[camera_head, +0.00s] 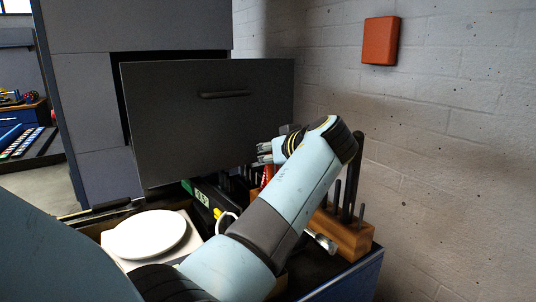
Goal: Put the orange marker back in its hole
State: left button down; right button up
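I cannot pick out an orange marker for certain. A small red item (268,173) shows just below my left gripper, partly hidden, and I cannot tell what it is. A wooden block (352,240) with dark upright tools stands at the right of the bench, partly behind my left arm; no empty hole can be made out. My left gripper (264,153) points left above the bench, in front of the grey panel. Its fingertips are small and partly hidden by the wrist, so its opening is unclear. My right gripper is out of view.
A grey drawer front (190,125) with a handle stands out behind the bench. A white round plate (148,235) sits on a pale device at left. A green-black meter (201,197) and a yellow item (217,213) lie nearby. A brick wall (460,150) bounds the right.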

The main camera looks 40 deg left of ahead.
pick_arm(q)
jog(key=shift+f+b, duration=1.15)
jog(key=shift+f, duration=0.3)
jog(key=c, duration=1.4)
grip_release()
notch_tip(320, 180, up, 10)
jog(key=shift+r, duration=0.1)
